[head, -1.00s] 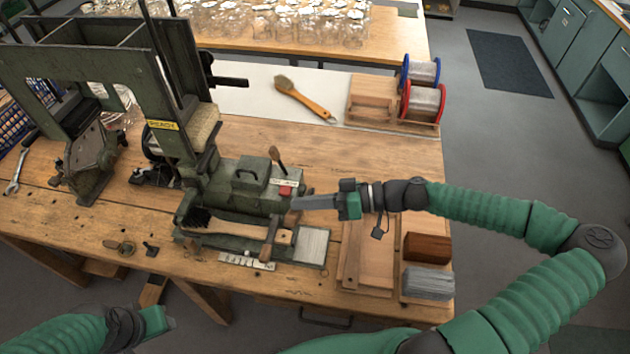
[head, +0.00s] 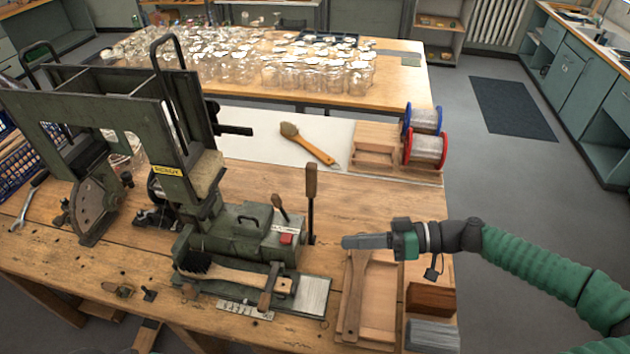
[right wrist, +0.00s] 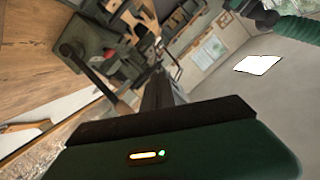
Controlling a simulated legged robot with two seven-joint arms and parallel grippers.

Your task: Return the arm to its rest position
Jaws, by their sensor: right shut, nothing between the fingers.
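My right gripper (head: 367,241) is shut and empty in the head view. It is held above the wooden workbench, to the right of the green tufting machine (head: 240,237) and clear of it. In the right wrist view its dark shut fingers (right wrist: 157,88) point away from the camera. The machine has a red button (head: 286,239) and an upright lever with a wooden handle (head: 311,183). A brush with dark bristles and a wooden handle (head: 235,280) lies at the machine's front. My left gripper is out of the head view.
A shallow wooden tray (head: 380,300) and brown (head: 430,299) and grey (head: 432,336) blocks lie below my right gripper. Red- and blue-rimmed spools (head: 426,147) stand at the back right. Another brush (head: 310,144) lies on the white sheet. Floor at the right is open.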

